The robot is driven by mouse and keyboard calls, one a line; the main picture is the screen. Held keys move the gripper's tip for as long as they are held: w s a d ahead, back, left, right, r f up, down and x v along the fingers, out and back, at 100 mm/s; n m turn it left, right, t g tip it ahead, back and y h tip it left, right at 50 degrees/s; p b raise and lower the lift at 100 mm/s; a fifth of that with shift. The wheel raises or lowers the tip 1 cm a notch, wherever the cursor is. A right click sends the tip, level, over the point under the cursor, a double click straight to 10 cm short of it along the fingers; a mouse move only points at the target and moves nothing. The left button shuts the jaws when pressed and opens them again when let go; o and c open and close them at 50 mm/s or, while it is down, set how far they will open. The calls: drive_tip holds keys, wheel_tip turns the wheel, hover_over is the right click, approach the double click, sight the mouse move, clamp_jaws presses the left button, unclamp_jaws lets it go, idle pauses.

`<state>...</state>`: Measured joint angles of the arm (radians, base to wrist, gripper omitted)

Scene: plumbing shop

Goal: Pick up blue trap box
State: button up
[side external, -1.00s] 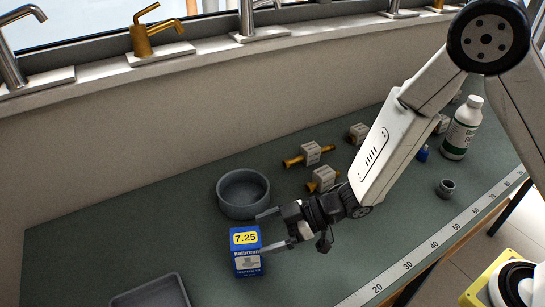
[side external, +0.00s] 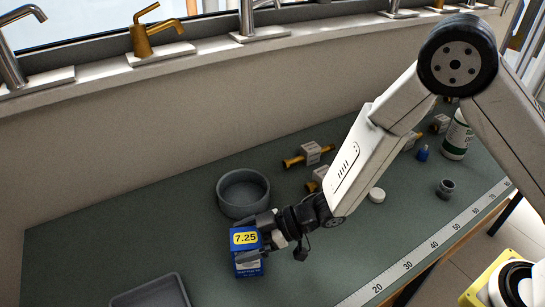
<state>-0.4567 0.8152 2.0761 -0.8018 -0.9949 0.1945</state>
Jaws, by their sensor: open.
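The blue trap box (side external: 246,267) stands on the green bench mat, with a yellow "7.25" label near its top. My gripper (side external: 257,239) is at the box, its fingers reaching over the right part of it. One finger shows behind the upper right edge and the other crosses the front face. The jaws are open around the box. Whether either finger touches it I cannot tell. Part of the front print is hidden by the near finger.
A round grey bowl (side external: 243,194) stands close behind the box. A grey tray (side external: 152,293) lies to the front left. Brass fittings (side external: 308,154), a white cap (side external: 377,195), a blue bottle (side external: 422,153) and a white bottle (side external: 457,137) stand to the right. The mat left of the bowl is clear.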

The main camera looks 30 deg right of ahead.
drive_tip(key=c, duration=1.2)
drive_tip(key=shift+c, duration=0.2)
drive_tip(key=shift+r, duration=0.2)
drive_tip(key=shift+r, duration=4.85)
